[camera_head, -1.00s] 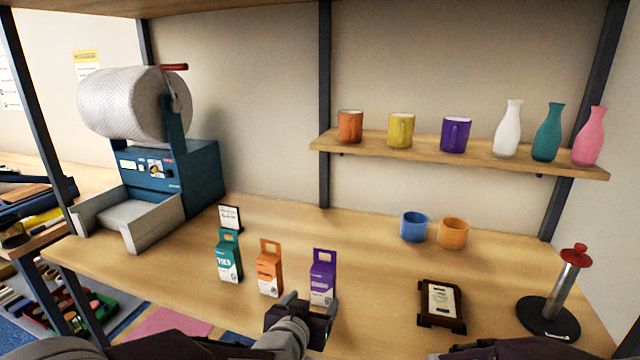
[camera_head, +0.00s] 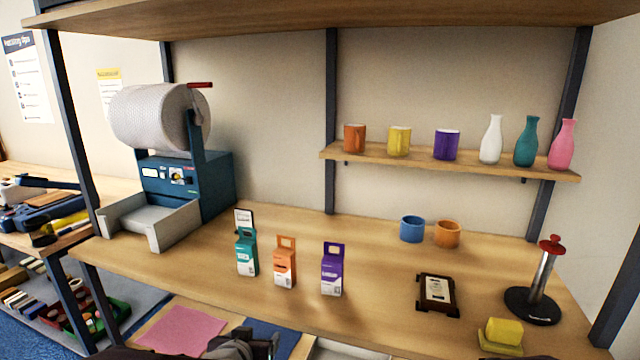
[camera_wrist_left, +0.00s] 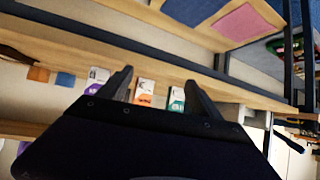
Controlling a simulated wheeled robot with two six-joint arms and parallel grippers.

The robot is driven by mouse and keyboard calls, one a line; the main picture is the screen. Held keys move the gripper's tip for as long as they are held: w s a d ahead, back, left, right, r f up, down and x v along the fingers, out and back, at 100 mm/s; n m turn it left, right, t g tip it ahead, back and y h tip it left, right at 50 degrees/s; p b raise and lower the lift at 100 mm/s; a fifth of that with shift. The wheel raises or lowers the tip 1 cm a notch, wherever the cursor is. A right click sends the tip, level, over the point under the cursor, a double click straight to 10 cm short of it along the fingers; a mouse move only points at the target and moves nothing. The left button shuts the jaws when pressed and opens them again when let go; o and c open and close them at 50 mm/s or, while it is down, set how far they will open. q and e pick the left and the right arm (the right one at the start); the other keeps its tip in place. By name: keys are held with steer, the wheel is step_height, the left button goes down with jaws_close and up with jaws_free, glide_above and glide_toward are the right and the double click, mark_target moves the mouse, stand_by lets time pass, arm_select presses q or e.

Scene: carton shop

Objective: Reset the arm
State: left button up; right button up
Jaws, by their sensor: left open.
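My left gripper (camera_head: 262,345) is low in the head view, in front of the table's front edge and below the row of cartons. In the left wrist view its two dark fingers (camera_wrist_left: 160,92) stand apart with nothing between them that they touch. The orange carton (camera_wrist_left: 145,92) shows beyond the gap, with the purple carton (camera_wrist_left: 97,80) and the teal carton (camera_wrist_left: 177,98) to its sides. In the head view the teal (camera_head: 247,252), orange (camera_head: 285,265) and purple (camera_head: 332,272) cartons stand upright on the table. My right gripper is not in view.
A bubble-wrap roll machine (camera_head: 185,180) stands at the table's left. Blue (camera_head: 412,230) and orange (camera_head: 447,235) cups, a framed plaque (camera_head: 438,293), a red-topped post (camera_head: 545,285) and a yellow sponge (camera_head: 503,333) are at the right. A shelf (camera_head: 470,165) holds mugs and vases.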

arm_select(q)
steer(key=s+a+f+n+g, duration=0.1)
steer(key=s+a+f+g, duration=0.1)
steer(key=s+f+g, duration=0.5)
steer(key=s+a+f+g, duration=0.2)
steer(key=s+f+g, duration=0.1)
steer(key=s, duration=0.9)
arm_select(e)
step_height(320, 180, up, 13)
steer(key=p, duration=1.3)
arm_select(q)
step_height(320, 180, up, 12)
steer(key=shift+w+d+f, duration=0.2)
steer(key=shift+w+d, duration=0.05)
steer(key=shift+w, duration=0.05)
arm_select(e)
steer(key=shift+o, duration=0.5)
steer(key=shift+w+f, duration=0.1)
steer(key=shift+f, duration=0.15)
